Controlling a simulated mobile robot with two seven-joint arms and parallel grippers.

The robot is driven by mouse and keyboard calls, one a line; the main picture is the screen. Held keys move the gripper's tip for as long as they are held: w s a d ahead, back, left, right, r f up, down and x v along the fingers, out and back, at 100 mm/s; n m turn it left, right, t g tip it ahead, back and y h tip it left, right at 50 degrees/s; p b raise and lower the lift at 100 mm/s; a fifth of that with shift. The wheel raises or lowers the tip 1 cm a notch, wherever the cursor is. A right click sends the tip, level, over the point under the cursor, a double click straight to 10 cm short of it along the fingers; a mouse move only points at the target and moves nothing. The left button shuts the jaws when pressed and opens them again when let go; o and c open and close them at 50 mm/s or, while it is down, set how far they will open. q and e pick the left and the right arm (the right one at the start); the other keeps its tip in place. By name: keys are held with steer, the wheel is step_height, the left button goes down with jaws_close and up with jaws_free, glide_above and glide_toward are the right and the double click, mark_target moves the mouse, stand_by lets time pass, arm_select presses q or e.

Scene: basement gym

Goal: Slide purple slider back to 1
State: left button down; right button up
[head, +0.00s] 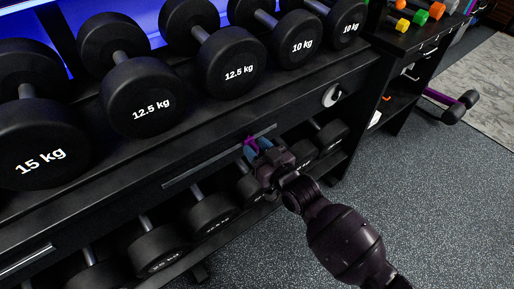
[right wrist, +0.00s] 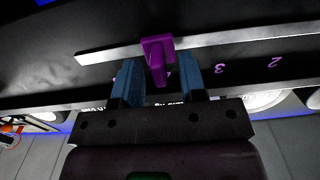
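The purple slider (head: 249,142) sits on a pale rail (head: 205,168) along the black front of the dumbbell rack. In the right wrist view, the slider (right wrist: 158,52) has a knob that hangs down between the fingertips. My right gripper (head: 257,153) is open at the slider. Its two blue fingers (right wrist: 160,80) stand apart on either side of the knob, with gaps showing. Purple numbers 3 (right wrist: 219,69) and 2 (right wrist: 274,62) show to the right of the slider. A number behind the knob is mostly hidden. My left gripper is not in view.
Large dumbbells (head: 137,95) fill the shelf above the rail, and more (head: 209,213) lie below. A round white dial (head: 331,95) is on the rack front to the right. Grey speckled floor (head: 440,200) is open at the right.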

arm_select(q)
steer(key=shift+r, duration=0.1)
arm_select(e)
steer(key=shift+c, duration=0.3)
jaws_close()
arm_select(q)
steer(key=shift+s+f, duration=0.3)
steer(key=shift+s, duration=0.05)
arm_select(e)
steer(key=shift+a, duration=0.1)
